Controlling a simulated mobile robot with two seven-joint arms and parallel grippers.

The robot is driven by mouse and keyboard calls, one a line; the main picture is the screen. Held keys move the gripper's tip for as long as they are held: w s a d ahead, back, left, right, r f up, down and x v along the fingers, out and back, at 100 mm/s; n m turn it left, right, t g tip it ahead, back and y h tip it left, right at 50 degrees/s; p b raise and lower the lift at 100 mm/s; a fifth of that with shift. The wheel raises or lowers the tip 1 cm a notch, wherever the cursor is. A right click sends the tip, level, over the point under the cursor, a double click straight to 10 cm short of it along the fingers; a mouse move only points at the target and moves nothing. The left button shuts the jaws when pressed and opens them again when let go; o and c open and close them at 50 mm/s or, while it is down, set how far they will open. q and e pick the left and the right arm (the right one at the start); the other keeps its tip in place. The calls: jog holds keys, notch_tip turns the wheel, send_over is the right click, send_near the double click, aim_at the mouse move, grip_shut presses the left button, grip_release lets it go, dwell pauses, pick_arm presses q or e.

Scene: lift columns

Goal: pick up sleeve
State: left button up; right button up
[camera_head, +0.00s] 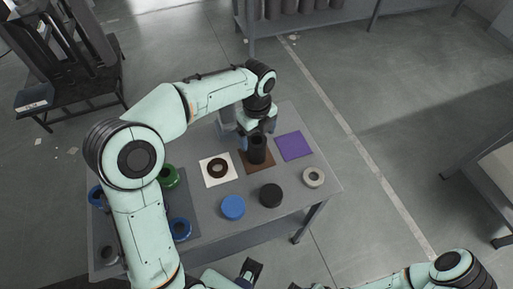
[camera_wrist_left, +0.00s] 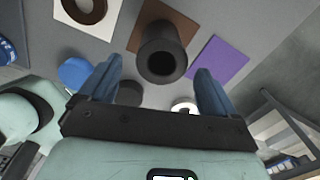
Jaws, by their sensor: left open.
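A dark, hollow, upright cylinder, seemingly the sleeve (camera_head: 257,152), stands on a brown square mat (camera_head: 261,169) on the grey table. My left gripper (camera_head: 256,136) is open right by the sleeve's upper end. In the left wrist view the sleeve (camera_wrist_left: 161,62) shows its open end, centred ahead between the two blue fingers (camera_wrist_left: 158,88), with a gap on each side. My right arm comes in at the lower right of the head view. A dark gripper part at the bottom edge (camera_head: 250,271) is cut off, and its jaw opening is unclear.
A white mat with a brown ring (camera_head: 218,168) lies left of the sleeve, a purple mat (camera_head: 294,146) right. Blue (camera_head: 232,207), black (camera_head: 271,195) and pale (camera_head: 314,177) round parts lie in front. A dark tray area at left holds green and blue rings, partly behind my arm.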

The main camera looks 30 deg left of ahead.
pick_arm(q)
notch_tip(320, 180, down, 8)
jog(key=shift+w+r+b, duration=0.1)
jog(key=shift+r+b, duration=0.15)
jog(key=shift+b, duration=0.2)
jog(key=c, duration=1.6)
jog(key=shift+o, duration=0.2)
jog(key=shift+r, duration=0.1)
pick_arm(e)
jog(key=shift+s+f, duration=0.1)
jog(key=shift+f, duration=0.4)
pick_arm(q)
notch_tip(320, 180, up, 26)
jog(key=p, duration=0.8)
pick_arm(e)
jog(key=w+r, duration=0.5)
jog(key=r, duration=0.4)
jog(key=shift+t, duration=0.3)
pick_arm(q)
jog(key=shift+f, duration=0.25)
pick_arm(e)
jog(key=shift+r, duration=0.1)
